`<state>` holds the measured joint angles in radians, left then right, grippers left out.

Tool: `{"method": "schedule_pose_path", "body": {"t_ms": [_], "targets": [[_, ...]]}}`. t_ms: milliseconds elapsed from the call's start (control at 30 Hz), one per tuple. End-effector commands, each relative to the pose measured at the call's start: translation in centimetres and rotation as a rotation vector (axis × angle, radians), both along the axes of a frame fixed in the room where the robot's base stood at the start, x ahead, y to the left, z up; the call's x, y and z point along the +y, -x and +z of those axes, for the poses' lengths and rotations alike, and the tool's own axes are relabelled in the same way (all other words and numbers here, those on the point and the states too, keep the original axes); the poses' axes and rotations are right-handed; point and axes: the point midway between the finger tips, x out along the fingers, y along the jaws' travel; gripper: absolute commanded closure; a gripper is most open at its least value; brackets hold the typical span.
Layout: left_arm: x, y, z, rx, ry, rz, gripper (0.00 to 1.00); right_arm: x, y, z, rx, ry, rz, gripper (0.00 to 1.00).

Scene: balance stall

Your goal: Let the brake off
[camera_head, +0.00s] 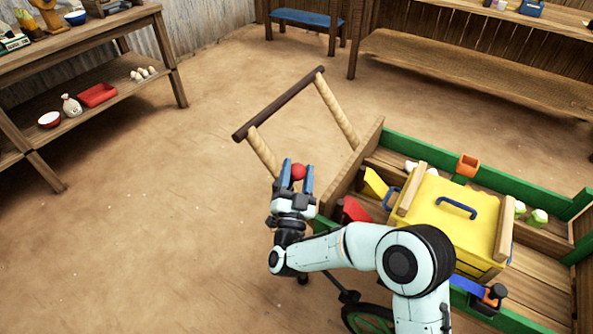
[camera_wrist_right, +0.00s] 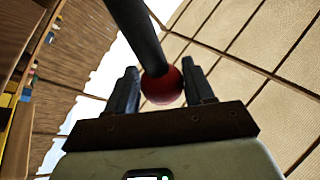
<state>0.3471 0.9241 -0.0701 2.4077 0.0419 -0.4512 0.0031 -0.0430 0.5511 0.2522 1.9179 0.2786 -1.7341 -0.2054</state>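The brake's red ball knob (camera_head: 298,172) is between the two blue fingers of my right gripper (camera_head: 297,176), in front of the cart's near left corner. In the right wrist view the knob (camera_wrist_right: 161,87) sits on the end of a dark rod (camera_wrist_right: 137,32). The cart (camera_head: 366,160) has green side boards and a pull handle (camera_head: 280,103) sticking out to the left. My left gripper is out of view.
A yellow box (camera_head: 452,216) with a blue handle stands in the cart among small goods. A cart wheel (camera_head: 368,318) shows below my right arm. A wooden shelf table (camera_head: 95,43) stands at the left and a blue bench (camera_head: 308,18) at the back. The floor between is clear.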

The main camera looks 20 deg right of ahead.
Motion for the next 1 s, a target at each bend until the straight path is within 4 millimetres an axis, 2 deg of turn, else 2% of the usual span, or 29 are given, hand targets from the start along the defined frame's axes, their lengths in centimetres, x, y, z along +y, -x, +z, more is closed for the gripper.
{"method": "schedule_pose_path", "body": {"t_ms": [433, 567, 800, 833, 1000], "targets": [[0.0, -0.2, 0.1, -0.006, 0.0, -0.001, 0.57, 0.3, 0.5, -0.3, 0.004, 0.002, 0.001, 0.3], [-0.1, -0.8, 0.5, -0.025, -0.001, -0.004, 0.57, 1.1, 2.0, -1.1, 0.007, 0.003, 0.003, 0.3], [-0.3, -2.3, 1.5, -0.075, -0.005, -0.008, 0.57, 3.5, 6.8, -3.3, 0.01, 0.003, 0.005, 0.3], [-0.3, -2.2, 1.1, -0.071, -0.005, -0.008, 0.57, 3.8, 7.0, -3.5, 0.005, 0.004, 0.006, 0.3], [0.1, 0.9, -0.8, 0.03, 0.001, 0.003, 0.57, 4.5, 7.9, -4.3, 0.008, 0.006, 0.011, 0.3]]}}
